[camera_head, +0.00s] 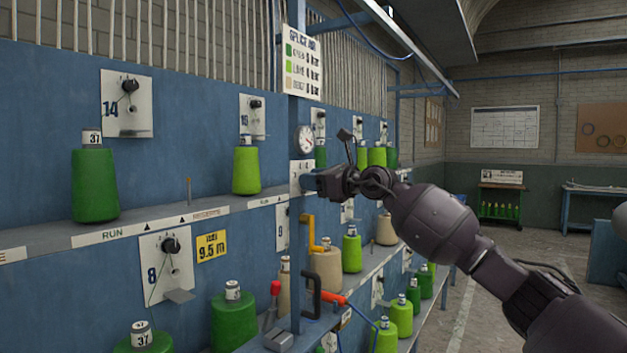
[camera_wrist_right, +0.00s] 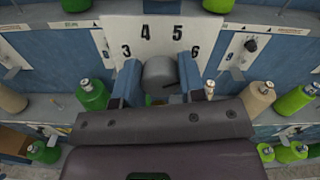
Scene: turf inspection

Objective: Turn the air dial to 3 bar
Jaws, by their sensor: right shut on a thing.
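The air dial is a grey round knob (camera_wrist_right: 160,72) in the right wrist view, in front of a white scale plate (camera_wrist_right: 205,28) printed 3, 4, 5 and 6. A short dark mark shows low on the knob's right side; the setting it stands for is unclear. My right gripper (camera_wrist_right: 158,84) is shut on the knob, with one blue finger at each side. In the head view my right gripper (camera_head: 315,183) reaches the plate (camera_head: 302,168) on the blue post and hides the knob. A round white gauge (camera_head: 305,139) sits above; its reading is too small. My left gripper is not in view.
A sign headed SPLICE AIR (camera_head: 302,64) hangs above the gauge, its bar figures blurred. Shelves hold green yarn cones (camera_head: 95,185) and lime cones (camera_head: 247,170). A yellow handle (camera_head: 308,235) and an orange-red tool (camera_head: 318,298) are below my gripper. Open floor (camera_head: 500,270) lies to the right.

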